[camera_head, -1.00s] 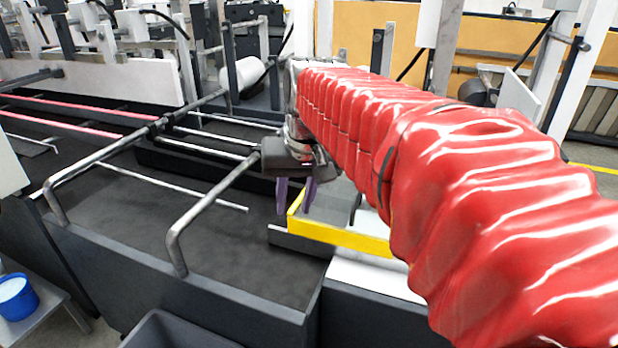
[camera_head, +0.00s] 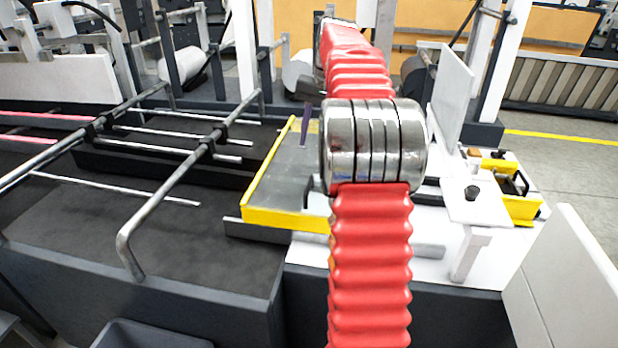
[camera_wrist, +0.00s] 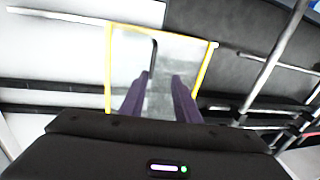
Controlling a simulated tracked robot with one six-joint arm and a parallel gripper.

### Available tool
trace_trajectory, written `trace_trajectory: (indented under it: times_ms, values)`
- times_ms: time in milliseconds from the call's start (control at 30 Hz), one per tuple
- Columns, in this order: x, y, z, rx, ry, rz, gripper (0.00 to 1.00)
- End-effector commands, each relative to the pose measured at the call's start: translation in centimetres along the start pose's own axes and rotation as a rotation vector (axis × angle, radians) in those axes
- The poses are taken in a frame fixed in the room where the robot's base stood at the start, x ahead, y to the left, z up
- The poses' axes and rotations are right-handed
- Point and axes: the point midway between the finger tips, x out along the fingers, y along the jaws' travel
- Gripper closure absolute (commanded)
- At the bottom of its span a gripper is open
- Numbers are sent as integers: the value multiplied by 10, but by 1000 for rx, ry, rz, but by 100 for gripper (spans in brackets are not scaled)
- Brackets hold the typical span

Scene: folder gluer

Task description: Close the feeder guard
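The feeder guard looks like a grey panel with a yellow frame (camera_head: 270,217), lying low and roughly flat between the dark feeder deck and the white table top. My arm hides its right part in the head view. In the wrist view the guard (camera_wrist: 130,60) is ahead of my fingers, with yellow edges on both sides and a dark bar, perhaps a handle, on it. My gripper (camera_wrist: 160,80) is open and empty, its two purple fingers apart over the panel. In the head view one purple finger (camera_head: 306,120) shows above the guard's far part; the rest is hidden.
Bent metal rails (camera_head: 180,195) stand over the dark deck left of the guard. A yellow-and-black fixture (camera_head: 515,190) and a white upright plate (camera_head: 452,95) are to the right. A white panel (camera_head: 565,275) stands at the front right.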

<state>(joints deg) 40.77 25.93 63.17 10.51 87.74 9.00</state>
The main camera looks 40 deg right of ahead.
Motion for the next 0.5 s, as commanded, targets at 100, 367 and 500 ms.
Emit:
trace_trajectory:
  times_ms: [100,367,500]
  values:
    - [5,15,-15,33,-13,-4,71]
    - [6,21,-20,45,-17,-6,71]
    - [6,20,-20,44,-17,-6,71]
